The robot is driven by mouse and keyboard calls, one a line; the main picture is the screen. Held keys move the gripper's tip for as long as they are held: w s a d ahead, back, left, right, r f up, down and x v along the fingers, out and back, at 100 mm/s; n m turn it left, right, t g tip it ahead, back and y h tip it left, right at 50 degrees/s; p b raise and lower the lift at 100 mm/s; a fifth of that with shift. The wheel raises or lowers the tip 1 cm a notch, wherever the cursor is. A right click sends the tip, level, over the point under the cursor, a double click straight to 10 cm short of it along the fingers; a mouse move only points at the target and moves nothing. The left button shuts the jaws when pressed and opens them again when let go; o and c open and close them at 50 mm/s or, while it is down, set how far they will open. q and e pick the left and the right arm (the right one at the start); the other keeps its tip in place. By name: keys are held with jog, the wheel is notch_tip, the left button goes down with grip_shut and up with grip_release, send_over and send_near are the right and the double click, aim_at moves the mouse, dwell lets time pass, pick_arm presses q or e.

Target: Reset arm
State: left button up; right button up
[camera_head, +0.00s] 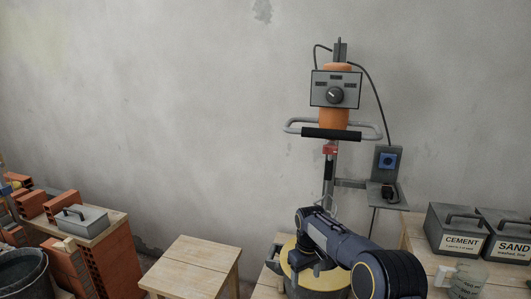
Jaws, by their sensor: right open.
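My right arm (340,240) comes in from the lower right and bends down at its wrist. My right gripper (300,266) points down over a round yellow-topped item (286,257) on a low wooden stand. The gripper is open, small in view and partly merged with the dark wrist. I see nothing held in it, and cannot tell whether it touches the yellow top. My left gripper is not in view.
An orange mixer-like machine (336,117) with a grey control box stands behind the arm. A cement box (459,228) and a sand box (506,236) sit on a right-hand table. Bricks (122,265), a dark bucket (22,272) and a wooden stool (193,264) stand left.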

jog(key=s+d+r+m+t+y+p, duration=0.1)
jog(key=s+d+r, duration=0.3)
jog(key=s+r, duration=0.2)
jog(key=s+d+r+m+t+y+p, duration=0.1)
jog(key=s+d+r+m, duration=0.15)
jog(key=s+r, duration=0.4)
jog(key=s+d+r+m+y+p, duration=0.1)
jog(key=s+d+r, duration=0.35)
jog(key=r, duration=0.25)
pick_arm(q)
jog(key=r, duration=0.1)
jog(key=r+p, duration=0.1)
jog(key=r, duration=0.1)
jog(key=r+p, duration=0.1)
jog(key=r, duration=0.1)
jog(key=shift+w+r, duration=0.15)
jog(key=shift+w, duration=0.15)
pick_arm(e)
jog(key=s+a+f+m+t, duration=0.1)
jog(key=s+a+m+t, duration=0.1)
jog(key=s, duration=2.1)
jog(key=shift+s+a+f+m+t+y, duration=0.25)
jog(key=shift+m+t+y, duration=0.2)
jog(key=shift+t, duration=0.25)
